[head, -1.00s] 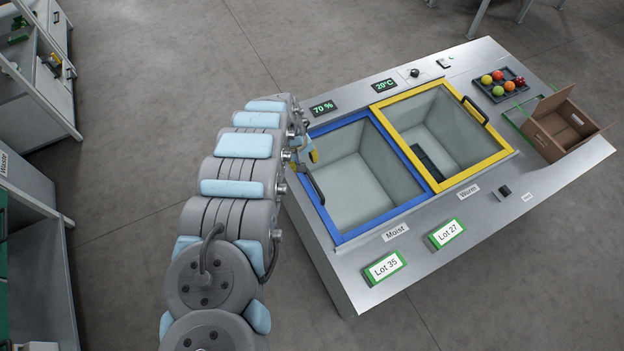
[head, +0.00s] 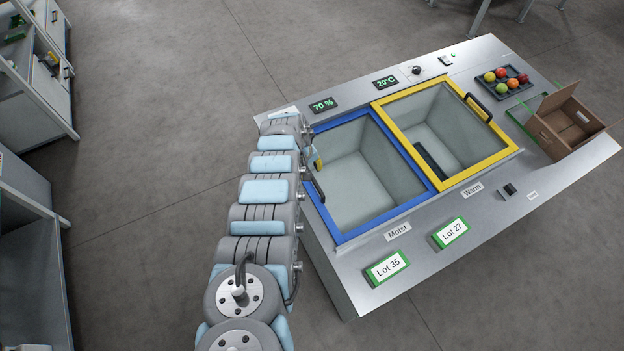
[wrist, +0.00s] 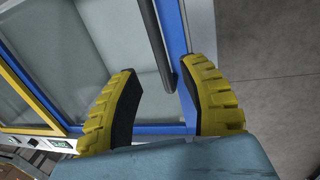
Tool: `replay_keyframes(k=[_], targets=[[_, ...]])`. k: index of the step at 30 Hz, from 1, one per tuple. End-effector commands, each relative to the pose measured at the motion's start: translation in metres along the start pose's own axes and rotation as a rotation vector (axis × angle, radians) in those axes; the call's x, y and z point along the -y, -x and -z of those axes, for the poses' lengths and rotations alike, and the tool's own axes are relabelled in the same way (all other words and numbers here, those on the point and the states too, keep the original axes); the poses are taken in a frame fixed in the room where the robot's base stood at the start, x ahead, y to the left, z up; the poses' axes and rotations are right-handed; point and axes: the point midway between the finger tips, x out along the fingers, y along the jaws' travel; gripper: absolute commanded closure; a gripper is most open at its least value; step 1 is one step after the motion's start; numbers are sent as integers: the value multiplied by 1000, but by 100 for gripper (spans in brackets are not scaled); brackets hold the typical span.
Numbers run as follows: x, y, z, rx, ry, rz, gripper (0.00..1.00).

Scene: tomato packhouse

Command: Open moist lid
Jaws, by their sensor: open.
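The moist lid is a clear pane in a blue frame (head: 386,223) lying flat over the left bin, above the "Moist" label (head: 398,232). Its dark bar handle (head: 317,187) runs along the frame's left side. My gripper (head: 317,161) is at the upper end of this handle, mostly hidden behind my arm; a yellow finger shows. In the wrist view my gripper (wrist: 158,70) is open, with a yellow, black-padded finger on either side. The handle (wrist: 154,42) reaches down between the fingertips, closer to the right one. I cannot tell whether either finger touches it.
The warm bin's yellow frame (head: 485,177) adjoins on the right, with its own handle (head: 479,108). Displays, lot cards, a tray of tomatoes (head: 504,90) and a cardboard box (head: 568,126) are on the counter. Floor is clear left of the counter.

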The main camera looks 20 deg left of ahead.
Motion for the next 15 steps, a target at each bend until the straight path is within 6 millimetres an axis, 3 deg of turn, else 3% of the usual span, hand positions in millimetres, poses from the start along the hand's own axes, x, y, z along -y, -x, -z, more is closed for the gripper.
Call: replay_keyframes(k=[3, 15], targets=[[1, -17, 0, 0, 0, 0, 57], [1, -51, 0, 0, 0, 1, 57]])
